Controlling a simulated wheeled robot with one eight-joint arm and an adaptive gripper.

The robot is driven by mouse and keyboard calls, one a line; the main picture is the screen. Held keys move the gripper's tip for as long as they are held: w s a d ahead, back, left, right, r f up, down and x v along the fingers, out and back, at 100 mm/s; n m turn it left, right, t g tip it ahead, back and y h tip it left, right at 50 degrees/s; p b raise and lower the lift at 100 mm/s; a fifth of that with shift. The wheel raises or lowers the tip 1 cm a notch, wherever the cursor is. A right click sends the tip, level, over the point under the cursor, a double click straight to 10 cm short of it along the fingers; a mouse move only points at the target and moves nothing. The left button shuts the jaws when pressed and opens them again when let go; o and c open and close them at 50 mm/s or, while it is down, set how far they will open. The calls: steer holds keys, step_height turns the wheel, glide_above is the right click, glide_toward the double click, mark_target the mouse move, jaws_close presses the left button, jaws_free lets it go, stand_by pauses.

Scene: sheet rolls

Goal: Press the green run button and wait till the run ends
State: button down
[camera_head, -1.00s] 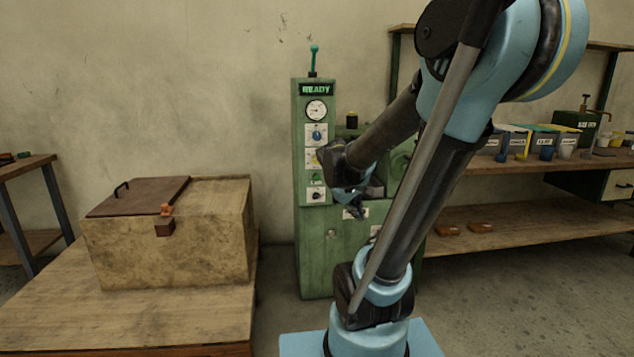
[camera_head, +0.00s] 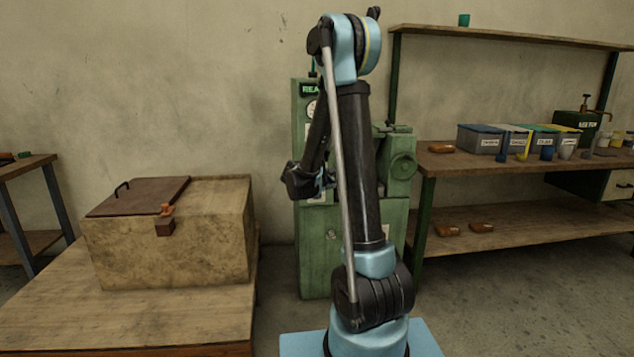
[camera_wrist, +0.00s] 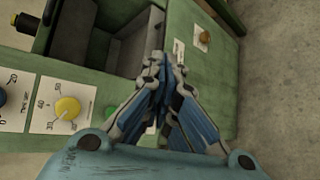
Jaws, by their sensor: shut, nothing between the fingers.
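The green machine (camera_head: 312,250) stands against the wall, its control panel largely hidden behind my arm in the head view. In the wrist view, a small green round part (camera_wrist: 109,112), which looks like the run button, sits beside the yellow knob (camera_wrist: 67,108), next to my gripper's left finger. My gripper (camera_wrist: 164,62) is shut and empty, its tips over the machine front near the open recess (camera_wrist: 110,45). I cannot tell whether it touches anything. In the head view, the display (camera_head: 309,88) shows only "REA"; the rest is covered.
A wooden box (camera_head: 170,240) with a brown lid stands on a low table (camera_head: 120,315) at left. Shelving (camera_head: 520,215) with bins (camera_head: 480,139) is at right.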

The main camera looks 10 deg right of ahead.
steer(key=w+a+f+n+t, duration=0.2)
steer(key=w+a+f+n, duration=0.1)
steer(key=w, duration=0.3)
steer(key=shift+w+a+f+h, duration=0.2)
steer(key=shift+w+a+h, duration=0.05)
steer(key=shift+a+h, duration=0.2)
steer(key=w, duration=0.8)
steer(key=shift+w, duration=0.4)
steer(key=shift+w+r, duration=0.1)
steer(key=shift+w, duration=0.75)
stand_by(2.1)
steer(key=shift+s, duration=0.95)
steer(key=shift+s, duration=2.5)
